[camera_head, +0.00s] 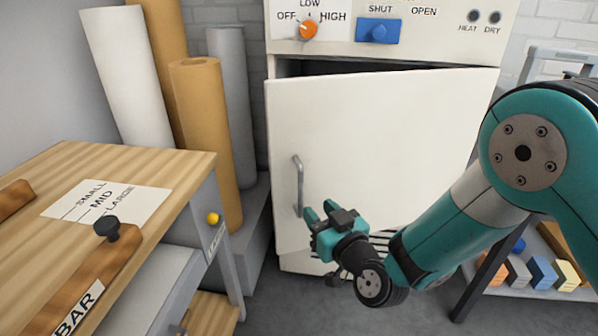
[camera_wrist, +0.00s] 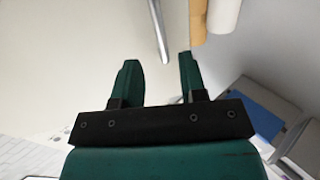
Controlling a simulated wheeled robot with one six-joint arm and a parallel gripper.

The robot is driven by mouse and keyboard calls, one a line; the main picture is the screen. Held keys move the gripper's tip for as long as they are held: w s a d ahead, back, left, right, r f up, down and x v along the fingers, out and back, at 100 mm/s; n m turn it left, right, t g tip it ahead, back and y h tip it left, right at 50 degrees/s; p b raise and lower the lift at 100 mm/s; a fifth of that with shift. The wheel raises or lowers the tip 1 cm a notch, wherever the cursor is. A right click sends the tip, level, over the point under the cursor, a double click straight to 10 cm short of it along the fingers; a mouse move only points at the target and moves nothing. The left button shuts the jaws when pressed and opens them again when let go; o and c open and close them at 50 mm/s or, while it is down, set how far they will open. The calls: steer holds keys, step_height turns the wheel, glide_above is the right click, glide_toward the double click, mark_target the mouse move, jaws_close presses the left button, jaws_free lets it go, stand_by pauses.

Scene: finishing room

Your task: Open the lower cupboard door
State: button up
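The white cupboard door (camera_head: 390,130) stands ajar below the control panel, with a dark gap above its top edge. Its grey vertical bar handle (camera_head: 298,187) is near the door's left edge. My gripper (camera_head: 321,211) is just below and right of the handle, in front of the door. In the wrist view, the two green fingers of my gripper (camera_wrist: 158,62) are apart with nothing held between them. The handle (camera_wrist: 158,30) shows beyond the fingertips, its lower end between them in the picture. The door (camera_wrist: 60,60) fills the left of that view.
A wooden-topped bench (camera_head: 150,165) stands at the left, close to the door's left side. Paper rolls (camera_head: 205,130) stand behind it. A low shelf with coloured blocks (camera_head: 540,270) is at the lower right. The control panel has an orange knob (camera_head: 308,29) and a blue switch (camera_head: 378,30).

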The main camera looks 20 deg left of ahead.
mark_target(302, 192)
steer(key=p+x, duration=0.2)
steer(key=x, duration=0.6)
steer(key=shift+w+a+p, duration=0.2)
steer(key=shift+a+p, duration=0.05)
steer(key=shift+p, duration=0.05)
